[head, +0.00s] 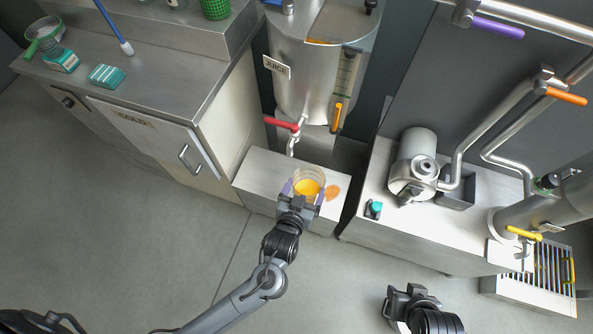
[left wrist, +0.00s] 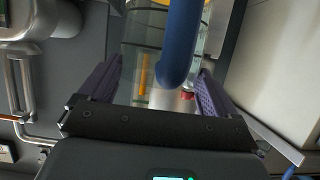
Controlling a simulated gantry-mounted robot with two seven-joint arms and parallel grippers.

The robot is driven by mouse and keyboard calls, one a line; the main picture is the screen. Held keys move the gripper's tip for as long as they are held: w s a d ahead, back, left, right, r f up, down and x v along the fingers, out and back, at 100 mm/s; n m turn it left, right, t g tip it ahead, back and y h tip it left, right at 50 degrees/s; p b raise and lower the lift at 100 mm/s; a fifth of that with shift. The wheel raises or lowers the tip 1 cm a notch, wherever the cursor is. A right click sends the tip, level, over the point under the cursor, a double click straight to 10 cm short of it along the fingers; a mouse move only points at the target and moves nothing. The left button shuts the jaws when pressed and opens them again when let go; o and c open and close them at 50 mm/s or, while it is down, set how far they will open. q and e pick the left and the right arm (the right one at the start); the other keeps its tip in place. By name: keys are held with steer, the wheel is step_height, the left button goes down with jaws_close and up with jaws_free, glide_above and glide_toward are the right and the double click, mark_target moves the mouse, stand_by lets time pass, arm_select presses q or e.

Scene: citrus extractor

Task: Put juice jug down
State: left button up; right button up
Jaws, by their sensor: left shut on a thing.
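The juice jug (head: 307,187) is clear, with yellow-orange juice inside, in front of the juice tank. It is over the low steel bench (head: 262,178); whether its base touches the bench I cannot tell. My left gripper (head: 304,195) is shut on the jug, with a purple finger on each side. In the left wrist view, the jug's blue handle (left wrist: 181,45) stands between the fingers, with the clear jug wall (left wrist: 140,62) behind it. My right gripper (head: 412,296) is low on the right, away from the jug; its fingers are too unclear to read.
The juice tank (head: 297,90) with a red-handled tap (head: 282,124) stands behind the jug. An orange patch (head: 332,192) lies right of the jug. A steel counter (head: 385,225) with a pump (head: 412,165) is to the right, a cold cabinet (head: 150,135) to the left.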

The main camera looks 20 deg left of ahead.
mark_target(296, 191)
arm_select(q)
steer(key=shift+w+f, duration=0.15)
steer(key=shift+f, duration=0.3)
steer(key=w+a+f+b, duration=0.2)
steer(key=f, duration=0.1)
steer(key=shift+a+b, duration=0.35)
steer(key=w+a+f+b, duration=0.5)
steer(key=a+f+b, duration=0.1)
steer(key=f, duration=0.2)
